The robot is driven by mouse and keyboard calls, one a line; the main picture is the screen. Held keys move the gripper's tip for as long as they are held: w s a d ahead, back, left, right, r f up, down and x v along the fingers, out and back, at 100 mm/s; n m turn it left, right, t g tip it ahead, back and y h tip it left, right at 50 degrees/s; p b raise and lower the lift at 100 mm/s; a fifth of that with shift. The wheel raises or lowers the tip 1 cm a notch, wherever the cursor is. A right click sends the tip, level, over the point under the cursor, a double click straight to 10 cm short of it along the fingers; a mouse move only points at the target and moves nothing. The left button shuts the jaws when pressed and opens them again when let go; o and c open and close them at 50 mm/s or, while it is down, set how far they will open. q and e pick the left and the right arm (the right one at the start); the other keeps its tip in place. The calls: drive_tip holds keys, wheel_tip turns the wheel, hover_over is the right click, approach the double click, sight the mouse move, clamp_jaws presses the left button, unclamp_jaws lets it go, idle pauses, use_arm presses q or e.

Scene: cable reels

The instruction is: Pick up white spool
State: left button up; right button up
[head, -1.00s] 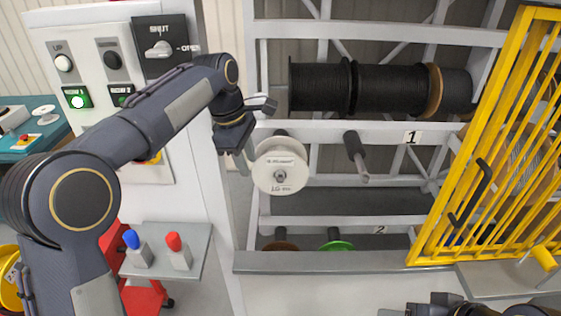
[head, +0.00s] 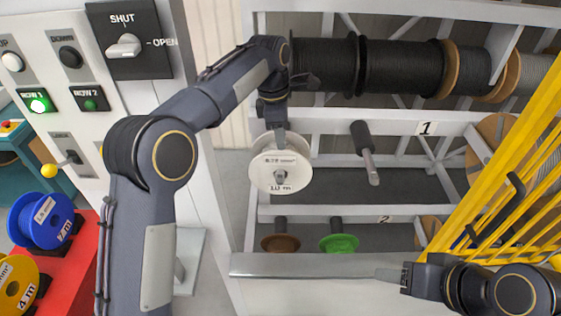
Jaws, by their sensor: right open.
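The white spool (head: 265,176) sits on a peg at the left of the rack's row 1, its round face with dark print towards me. My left gripper (head: 280,128) points down at the spool's top rim, with a finger overlapping the rim in the picture. I cannot tell whether it touches the spool, or whether its jaws are open or shut, as they are seen nearly edge-on. My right gripper (head: 385,274) is open and empty at the lower right, in front of the rack's front ledge, pointing left.
An empty peg (head: 366,152) is right of the white spool. Brown (head: 280,244) and green (head: 338,243) spools sit in row 2. Black reels (head: 400,68) hang above. A yellow gate (head: 500,190) stands at right; a control panel (head: 85,90) and blue spool (head: 45,220) are at left.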

sight(266, 156)
use_arm(q)
drive_tip(key=f, duration=0.4)
drive_tip(key=shift+w+a+p, duration=0.2)
drive_tip(key=shift+w+p, duration=0.1)
drive_tip(key=shift+p, duration=0.05)
drive_tip(key=shift+d+f, duration=0.1)
drive_tip(key=shift+f, duration=0.4)
clamp_jaws()
drive_tip(key=shift+r, duration=0.1)
